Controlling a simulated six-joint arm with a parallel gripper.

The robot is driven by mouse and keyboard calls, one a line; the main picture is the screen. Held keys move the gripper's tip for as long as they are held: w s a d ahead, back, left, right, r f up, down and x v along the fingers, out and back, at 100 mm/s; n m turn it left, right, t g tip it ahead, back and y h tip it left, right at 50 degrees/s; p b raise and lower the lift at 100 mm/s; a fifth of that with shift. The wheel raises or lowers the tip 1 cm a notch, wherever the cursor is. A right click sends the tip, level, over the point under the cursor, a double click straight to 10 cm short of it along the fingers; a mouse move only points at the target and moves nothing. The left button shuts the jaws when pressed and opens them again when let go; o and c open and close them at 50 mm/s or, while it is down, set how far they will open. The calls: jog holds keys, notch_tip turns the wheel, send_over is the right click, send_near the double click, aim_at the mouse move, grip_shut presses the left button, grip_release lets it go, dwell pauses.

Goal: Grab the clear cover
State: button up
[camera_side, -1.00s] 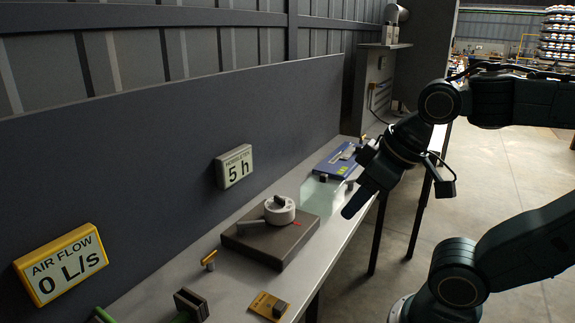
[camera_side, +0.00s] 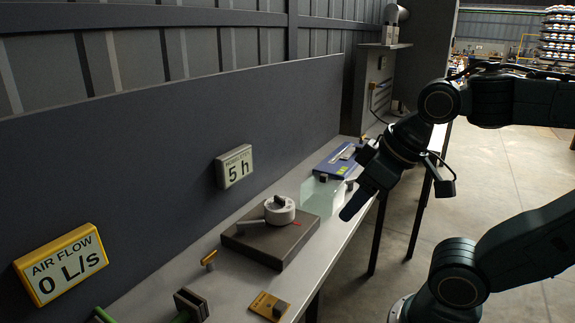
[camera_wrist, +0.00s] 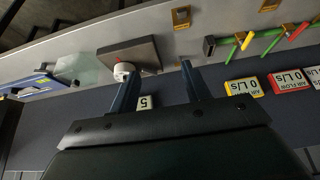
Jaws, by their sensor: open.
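The clear cover (camera_side: 321,196) is a pale, see-through box standing on the bench between the brown block and the blue case. In the wrist view the cover (camera_wrist: 88,68) is a faint pale shape left of the brown block. My gripper (camera_side: 359,205) is at the bench's front edge, right of the cover in the side view and apart from it. In the wrist view my gripper (camera_wrist: 157,72) has its two fingers spread with nothing held between them. The left finger partly overlaps the white round dial in that view.
A brown block (camera_side: 262,250) carries a white dial (camera_side: 280,210) with a handle. A blue case (camera_side: 337,160) lies behind the cover. A yellow switch plate (camera_side: 268,307) sits at the front edge. A dark wall panel (camera_side: 130,180) runs along the bench's back.

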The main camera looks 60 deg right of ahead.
jog(key=w+d+r+n+g, duration=0.2)
jog(key=w+d+r+n, duration=0.35)
jog(key=w, duration=0.35)
jog(key=n+g, duration=0.4)
jog(key=n, duration=0.9)
send_over(324, 175)
jog(key=shift+m, duration=0.25)
jog(key=shift+d+f, duration=0.1)
jog(key=shift+f, duration=8.25)
jog(key=shift+f, duration=0.15)
jog(key=shift+f, duration=2.45)
jog(key=shift+c, duration=0.5)
